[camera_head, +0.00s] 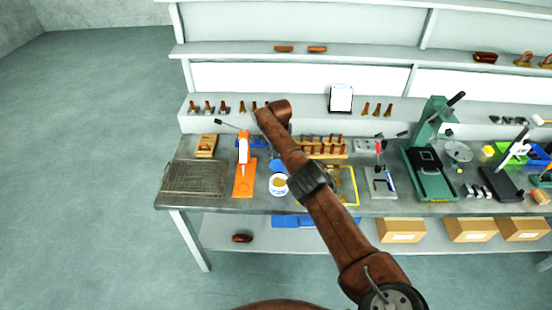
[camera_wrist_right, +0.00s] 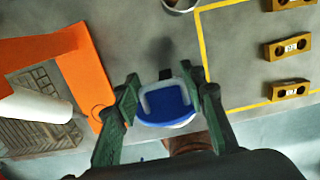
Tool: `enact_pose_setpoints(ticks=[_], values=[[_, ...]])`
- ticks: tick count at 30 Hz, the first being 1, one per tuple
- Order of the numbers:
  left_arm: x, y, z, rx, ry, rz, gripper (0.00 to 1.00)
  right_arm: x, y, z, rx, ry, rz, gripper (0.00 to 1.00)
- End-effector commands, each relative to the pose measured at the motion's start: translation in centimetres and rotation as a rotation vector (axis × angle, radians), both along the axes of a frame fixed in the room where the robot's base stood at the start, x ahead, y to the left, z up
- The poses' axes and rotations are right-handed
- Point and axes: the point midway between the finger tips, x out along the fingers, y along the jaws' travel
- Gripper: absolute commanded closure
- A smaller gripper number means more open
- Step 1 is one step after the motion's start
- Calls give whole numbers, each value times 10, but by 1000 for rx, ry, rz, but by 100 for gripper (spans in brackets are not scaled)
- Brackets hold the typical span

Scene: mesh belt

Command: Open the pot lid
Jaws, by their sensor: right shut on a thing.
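The pot (camera_head: 279,186) is a small round white vessel on the bench. Its top shows open, with a yellowish inside, in the head view. Part of a round metal-looking rim (camera_wrist_right: 181,4), likely the pot's, shows at the top edge of the right wrist view. My right gripper (camera_wrist_right: 168,92) has its green fingers on both sides of a blue lid (camera_wrist_right: 168,108) with a pale grey loop handle, and is shut on it. The lid looks clear of the bench. In the head view my brown right arm hides most of the gripper, and some blue shows beside it. My left gripper is not in view.
An orange mat (camera_head: 244,180) lies left of the pot, with a wire mesh (camera_head: 193,178) farther left. A yellow frame outline (camera_head: 354,185) and a green press (camera_head: 428,165) are to the right. A wooden peg rack (camera_head: 325,147) stands behind. Floor is free before the bench.

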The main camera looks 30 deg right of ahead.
Motion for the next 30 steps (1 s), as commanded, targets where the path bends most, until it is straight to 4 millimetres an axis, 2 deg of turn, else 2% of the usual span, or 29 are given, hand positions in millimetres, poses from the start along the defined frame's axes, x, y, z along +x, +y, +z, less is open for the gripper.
enact_pose_setpoints(ticks=[10,11,14,24,30], values=[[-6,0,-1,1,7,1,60,1,3,-1,1,2,2,100],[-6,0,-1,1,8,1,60,1,3,-1,1,2,2,60],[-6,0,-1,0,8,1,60,1,2,-1,0,1,2,53],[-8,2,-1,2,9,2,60,-1,-1,1,0,1,-1,52],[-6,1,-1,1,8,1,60,-1,0,21,1,0,0,52]])
